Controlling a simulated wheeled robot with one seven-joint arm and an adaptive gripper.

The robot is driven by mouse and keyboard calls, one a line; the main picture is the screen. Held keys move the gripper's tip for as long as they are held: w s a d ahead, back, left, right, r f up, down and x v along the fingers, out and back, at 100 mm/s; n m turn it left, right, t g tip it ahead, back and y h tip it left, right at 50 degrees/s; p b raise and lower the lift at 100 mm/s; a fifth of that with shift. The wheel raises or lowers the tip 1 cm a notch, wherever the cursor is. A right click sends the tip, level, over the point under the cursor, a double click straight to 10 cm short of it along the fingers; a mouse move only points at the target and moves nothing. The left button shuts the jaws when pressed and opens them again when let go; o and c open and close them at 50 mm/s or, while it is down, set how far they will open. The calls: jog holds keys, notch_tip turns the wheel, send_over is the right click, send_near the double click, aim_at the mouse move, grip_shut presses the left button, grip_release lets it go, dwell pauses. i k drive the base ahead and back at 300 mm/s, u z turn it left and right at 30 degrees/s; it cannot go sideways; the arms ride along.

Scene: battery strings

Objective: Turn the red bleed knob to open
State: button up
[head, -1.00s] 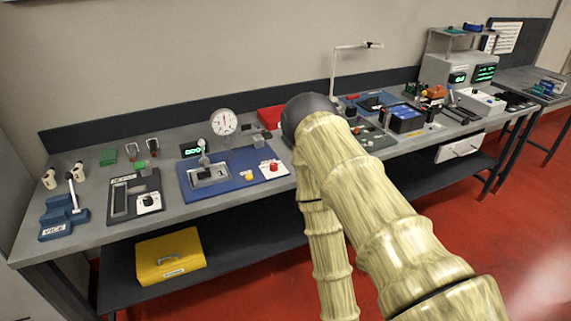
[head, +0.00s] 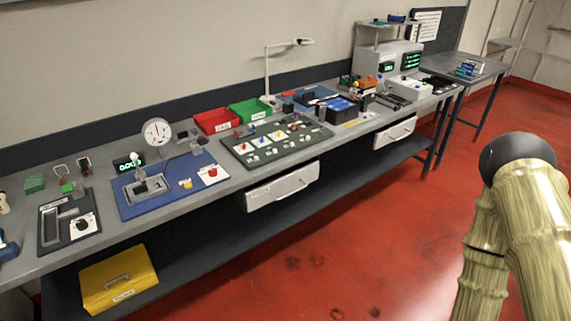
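The red knob (head: 212,171) sits on a white plate at the right end of a blue board (head: 140,208) on the long bench. A yellow knob (head: 186,184) is left of it on the same board. A round white dial gauge (head: 157,131) and a grey metal fixture (head: 146,187) stand on the board too. The red knob's exact angle is too small to read. My gripper is not in view; only my arm shows at the right edge, over the red floor and apart from the bench. Nothing covers the red knob.
Right of the blue board are a red bin (head: 217,120), a green bin (head: 250,110) and a dark green panel with several knobs (head: 235,150). A white drawer (head: 283,187) hangs under the bench. A yellow case (head: 118,280) lies on the lower shelf. The red floor (head: 360,230) in front is clear.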

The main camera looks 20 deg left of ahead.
aim_at(212, 172)
jog(key=z, duration=1)
jog(key=i, duration=0.5)
jog(key=u, duration=2.6)
